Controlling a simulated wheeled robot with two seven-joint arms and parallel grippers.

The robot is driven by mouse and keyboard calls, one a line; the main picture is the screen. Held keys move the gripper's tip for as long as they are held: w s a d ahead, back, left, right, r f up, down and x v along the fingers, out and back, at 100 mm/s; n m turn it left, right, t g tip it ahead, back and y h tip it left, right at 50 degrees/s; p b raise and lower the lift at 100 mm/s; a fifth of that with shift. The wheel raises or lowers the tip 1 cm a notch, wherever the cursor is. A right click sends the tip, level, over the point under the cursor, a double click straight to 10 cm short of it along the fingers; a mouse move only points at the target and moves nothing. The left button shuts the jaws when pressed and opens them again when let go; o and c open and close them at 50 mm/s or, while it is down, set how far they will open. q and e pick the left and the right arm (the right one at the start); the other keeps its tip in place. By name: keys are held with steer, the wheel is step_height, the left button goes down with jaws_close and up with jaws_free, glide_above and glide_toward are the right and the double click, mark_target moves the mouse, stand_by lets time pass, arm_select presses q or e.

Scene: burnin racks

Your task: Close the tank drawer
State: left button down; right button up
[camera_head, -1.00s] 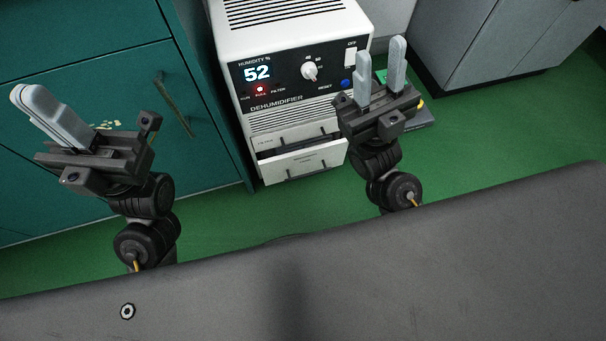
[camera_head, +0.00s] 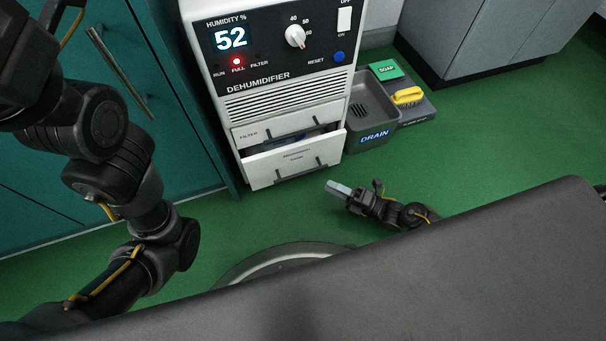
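The tank drawer (camera_head: 268,170) is the lower white drawer of the dehumidifier (camera_head: 262,60). It stands partly pulled out, with a dark gap above its front panel, and its small lettering is hard to read. My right gripper (camera_head: 338,188) is low over the green floor, in front and to the right of the drawer front. It looks apart from the drawer and holds nothing that I can see. Its fingers overlap in this view, so their opening is hidden. My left arm rises along the left side, and its gripper is out of frame.
A grey drain tray (camera_head: 366,112) stands right of the dehumidifier, with a green soap box (camera_head: 386,69) and yellow brush (camera_head: 407,96) beside it. A teal cabinet (camera_head: 160,140) is on the left. Green floor (camera_head: 480,135) is clear at right.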

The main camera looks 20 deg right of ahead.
mark_target(303, 174)
steer(key=b+x, duration=0.3)
steer(key=x, duration=0.7)
steer(key=shift+w+a, duration=0.15)
steer(key=shift+a, duration=0.05)
jaws_close()
